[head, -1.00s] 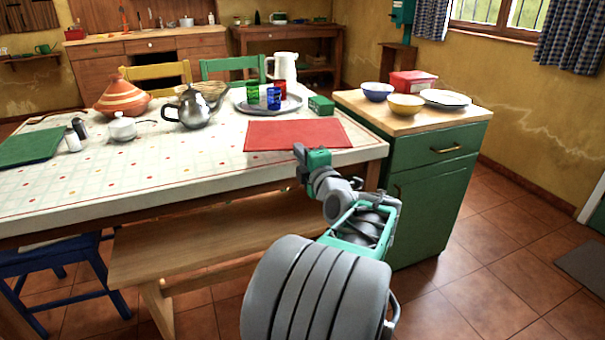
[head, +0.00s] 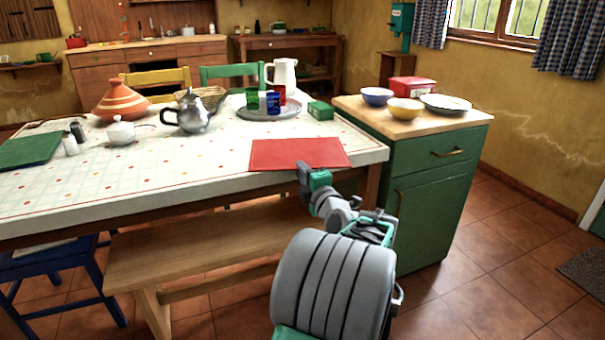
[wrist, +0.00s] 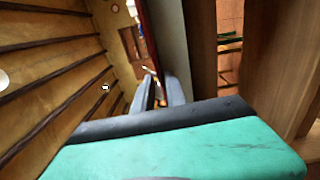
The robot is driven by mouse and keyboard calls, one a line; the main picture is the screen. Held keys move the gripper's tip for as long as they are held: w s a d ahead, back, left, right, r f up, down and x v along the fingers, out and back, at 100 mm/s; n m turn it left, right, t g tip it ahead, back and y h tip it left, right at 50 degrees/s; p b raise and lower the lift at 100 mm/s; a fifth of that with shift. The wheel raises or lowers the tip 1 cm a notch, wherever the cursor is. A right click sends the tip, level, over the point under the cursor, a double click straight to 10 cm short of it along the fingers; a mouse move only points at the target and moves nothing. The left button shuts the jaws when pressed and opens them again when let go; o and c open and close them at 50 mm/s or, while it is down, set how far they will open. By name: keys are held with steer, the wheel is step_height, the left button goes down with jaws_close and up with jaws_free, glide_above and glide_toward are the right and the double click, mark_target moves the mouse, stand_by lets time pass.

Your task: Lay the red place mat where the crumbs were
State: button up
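The red place mat (head: 299,153) is flat and level at the near right part of the table, its near edge by the table's front edge. I cannot tell if it touches the cloth. My gripper (head: 303,168) is at the middle of the mat's near edge and is shut on it. In the wrist view, the mat shows as a thin dark red strip (wrist: 147,32) running down between the two grey fingers (wrist: 160,88). No crumbs show on the visible cloth; any under the mat are hidden.
A teapot (head: 188,113) and white sugar bowl (head: 121,132) stand left. A green cabinet (head: 425,165) stands right, a bench (head: 205,245) in front. The cloth left of the mat is clear.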

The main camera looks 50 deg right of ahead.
steer(key=shift+o, duration=0.9)
